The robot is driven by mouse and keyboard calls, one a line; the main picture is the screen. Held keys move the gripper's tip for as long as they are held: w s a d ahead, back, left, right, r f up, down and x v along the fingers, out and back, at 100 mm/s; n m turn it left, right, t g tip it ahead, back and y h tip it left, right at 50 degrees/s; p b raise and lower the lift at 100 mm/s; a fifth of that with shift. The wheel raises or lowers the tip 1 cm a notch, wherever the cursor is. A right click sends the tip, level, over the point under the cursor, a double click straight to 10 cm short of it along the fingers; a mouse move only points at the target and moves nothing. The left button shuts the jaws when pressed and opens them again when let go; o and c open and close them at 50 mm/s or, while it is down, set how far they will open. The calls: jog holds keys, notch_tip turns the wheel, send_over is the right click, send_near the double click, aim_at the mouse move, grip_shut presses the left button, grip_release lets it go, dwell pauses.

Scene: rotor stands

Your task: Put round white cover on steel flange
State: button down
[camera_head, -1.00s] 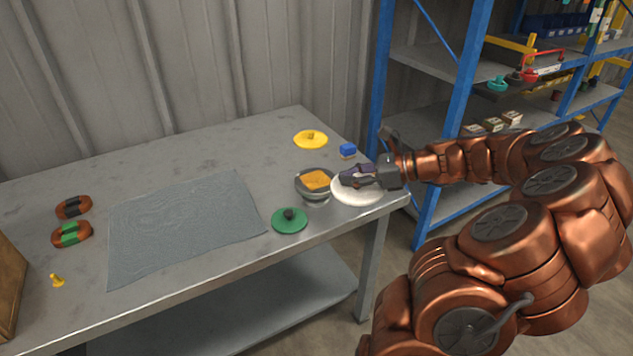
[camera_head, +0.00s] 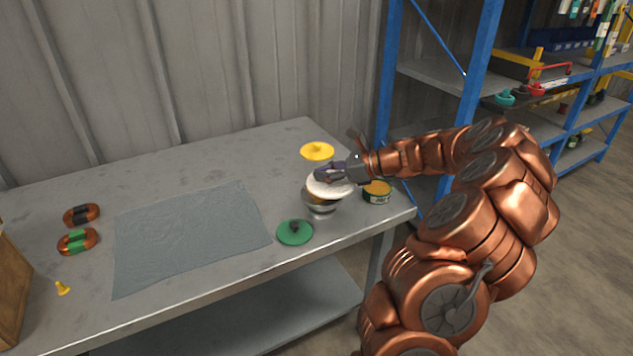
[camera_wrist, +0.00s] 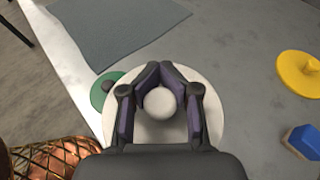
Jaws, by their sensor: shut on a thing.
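The round white cover (camera_head: 322,191) is over the steel flange (camera_head: 321,209) near the table's right end. My gripper (camera_head: 325,175) is above it. In the wrist view, my gripper (camera_wrist: 160,98) is shut on the round knob (camera_wrist: 160,104) of the white cover (camera_wrist: 211,112). The cover hides most of the flange's top in the head view and all of the flange in the wrist view. I cannot tell whether the cover touches the flange rim or hangs just above it.
A green cover (camera_head: 295,232) lies in front of the flange, and a yellow one (camera_head: 317,151) behind. A can (camera_head: 377,192) with an orange top stands right of it. A blue block (camera_wrist: 302,140) is nearby. A grey cloth (camera_head: 190,235) lies left. Blue shelving (camera_head: 463,110) stands behind.

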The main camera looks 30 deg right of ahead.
aim_at(316, 183)
jog(key=shift+w+a+f, duration=0.1)
jog(key=shift+w+a, duration=0.05)
jog(key=shift+w, duration=0.5)
jog(key=shift+w+a+f, duration=0.1)
jog(key=shift+w, duration=0.5)
jog(key=shift+f, duration=1.65)
jog(key=shift+f, duration=0.15)
jog(key=c, duration=0.9)
grip_release()
jog(key=shift+f, duration=0.1)
jog(key=shift+c, duration=0.2)
